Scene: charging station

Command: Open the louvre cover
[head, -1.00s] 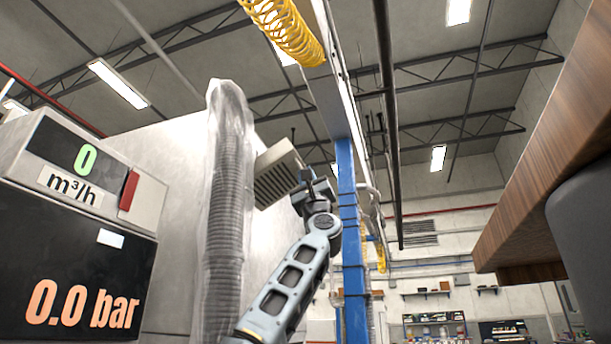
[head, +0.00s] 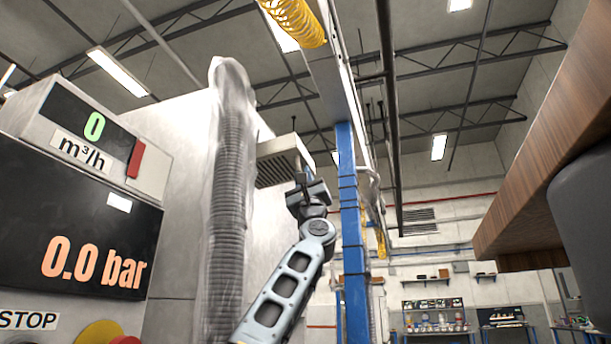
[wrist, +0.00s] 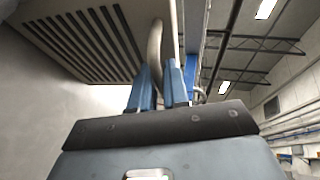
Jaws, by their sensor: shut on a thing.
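The louvre cover (head: 274,147) is a beige panel with dark slats on its underside. In the head view it sticks out from the pale wall and is raised, close to level. In the wrist view its slatted face (wrist: 45,52) fills the upper left. A curved pale handle (wrist: 155,45) runs down from it between my blue fingers. My gripper (wrist: 162,85) is shut on this handle. In the head view my gripper (head: 307,180) is at the cover's right edge, and the contact there is too small to make out.
A plastic-wrapped ribbed hose (head: 228,200) stands just left of the cover. A display unit (head: 85,245) is at the left. A blue post (head: 352,220) rises behind my arm on the right. A wooden overhang (head: 535,180) is at the far right.

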